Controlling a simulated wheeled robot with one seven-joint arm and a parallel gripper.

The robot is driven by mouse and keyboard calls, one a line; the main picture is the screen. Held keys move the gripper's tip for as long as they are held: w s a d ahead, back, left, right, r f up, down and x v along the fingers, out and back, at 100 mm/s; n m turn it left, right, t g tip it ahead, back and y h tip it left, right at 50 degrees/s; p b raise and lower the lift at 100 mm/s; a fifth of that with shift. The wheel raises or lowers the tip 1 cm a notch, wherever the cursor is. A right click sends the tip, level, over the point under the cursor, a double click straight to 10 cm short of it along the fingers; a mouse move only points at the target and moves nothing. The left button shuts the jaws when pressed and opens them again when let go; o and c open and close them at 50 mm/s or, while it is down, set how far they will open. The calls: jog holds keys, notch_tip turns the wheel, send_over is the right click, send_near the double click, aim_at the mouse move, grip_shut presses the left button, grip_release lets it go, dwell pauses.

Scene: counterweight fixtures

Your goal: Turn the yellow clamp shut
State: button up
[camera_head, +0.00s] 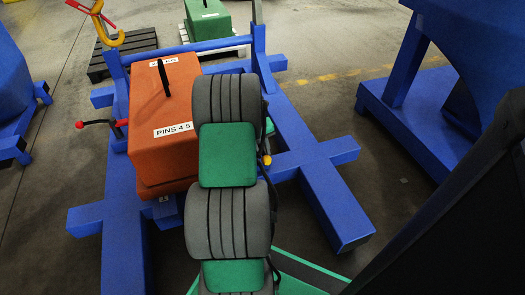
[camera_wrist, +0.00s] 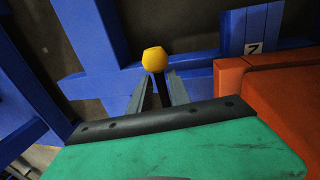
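The yellow clamp shows as a round yellow knob (camera_wrist: 154,60) in the wrist view, at the tips of my gripper. In the head view the knob (camera_head: 265,160) peeks out at the right edge of my arm, over the blue frame. My gripper (camera_wrist: 160,82) has its two dark fingers apart, one on each side just below the knob. I cannot tell whether they touch it. A dark strip shows between the fingers. Most of the clamp's lever is hidden, and my arm hides the gripper in the head view.
An orange counterweight block (camera_head: 160,105) labelled PINS 45 sits on the blue frame (camera_head: 330,200), close right of my gripper in the wrist view (camera_wrist: 285,90). A red-knobbed lever (camera_head: 100,123) sticks out left. A yellow hook (camera_head: 107,32) stands behind. Another blue fixture (camera_head: 400,125) stands right.

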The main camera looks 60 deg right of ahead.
grip_shut()
jog(key=shift+a, duration=0.1)
dwell(1.0)
